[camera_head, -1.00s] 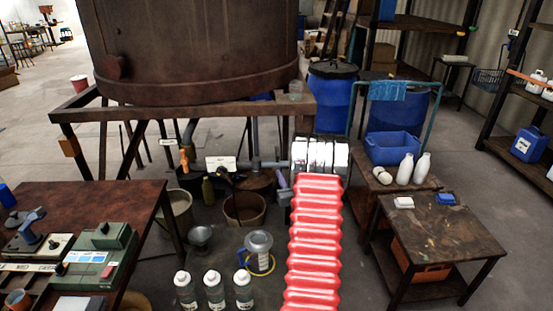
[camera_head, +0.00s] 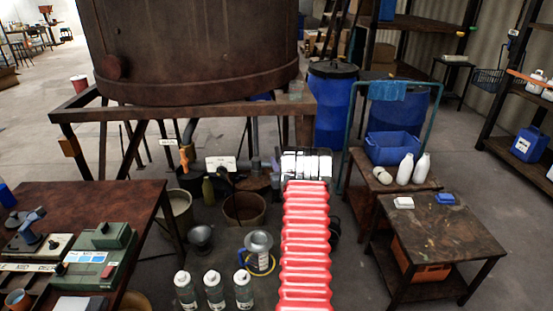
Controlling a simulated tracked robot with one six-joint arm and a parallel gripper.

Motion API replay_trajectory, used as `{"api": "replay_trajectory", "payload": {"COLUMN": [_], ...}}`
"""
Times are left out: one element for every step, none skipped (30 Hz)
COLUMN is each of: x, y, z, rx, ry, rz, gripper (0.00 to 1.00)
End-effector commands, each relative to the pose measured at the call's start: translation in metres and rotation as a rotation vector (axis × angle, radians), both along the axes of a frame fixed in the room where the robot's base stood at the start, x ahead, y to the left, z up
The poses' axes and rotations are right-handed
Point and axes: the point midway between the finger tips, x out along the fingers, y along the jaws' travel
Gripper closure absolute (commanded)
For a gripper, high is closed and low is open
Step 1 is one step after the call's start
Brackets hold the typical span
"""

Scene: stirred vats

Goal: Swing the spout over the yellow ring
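The yellow ring (camera_head: 271,268) lies on the floor around the foot of a grey flanged piece (camera_head: 259,242), left of my red-sleeved arm. A grey pipe (camera_head: 255,136) comes down below the big rusty vat (camera_head: 200,50) and joins a level grey pipe that runs right towards my wrist. I cannot tell which part of this pipework is the spout; its end may be behind my wrist. My gripper (camera_head: 306,163) is at the far end of the red sleeve, just right of the pipework. Its fingers are hidden, so neither opening nor contact shows.
Several white-capped bottles (camera_head: 214,290) stand in front, left of my arm. A rusty table (camera_head: 85,205) with machines is at left. A low dark table (camera_head: 445,228) and blue bin (camera_head: 393,149) are at right.

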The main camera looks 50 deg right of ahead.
Motion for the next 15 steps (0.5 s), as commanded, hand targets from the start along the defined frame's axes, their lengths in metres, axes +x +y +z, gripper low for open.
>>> {"api": "replay_trajectory", "payload": {"x": [0.006,0.008,0.012,0.014,0.017,0.02,0.021,0.023,0.025,0.026,0.027,0.028,0.029,0.029,0.029], "y": [-0.003,-0.005,-0.008,-0.01,-0.012,-0.014,-0.015,-0.017,-0.018,-0.019,-0.02,-0.021,-0.021,-0.022,-0.022], "z": [0.0,0.0,0.0,0.0,0.0,0.0,0.0,0.0,-0.001,-0.001,0.0,0.0,0.0,0.0,0.0], "rx": [-0.001,-0.001,-0.001,0.001,-0.001,0.0,0.0,-0.001,0.001,0.001,0.0,0.0,0.0,0.0,0.0], "ry": [-0.001,-0.001,-0.001,-0.001,-0.001,-0.001,-0.001,-0.001,-0.001,-0.001,0.0,0.0,0.0,0.0,0.0], "rz": [0.001,0.001,0.001,0.001,0.001,0.001,0.001,0.001,0.001,0.001,0.0,0.0,0.0,0.0,0.0], "gripper": [0.71,0.71,0.71,0.71,0.71,0.71,0.71,0.71,0.71,0.71,0.71,0.71,0.71,0.71,0.71]}}
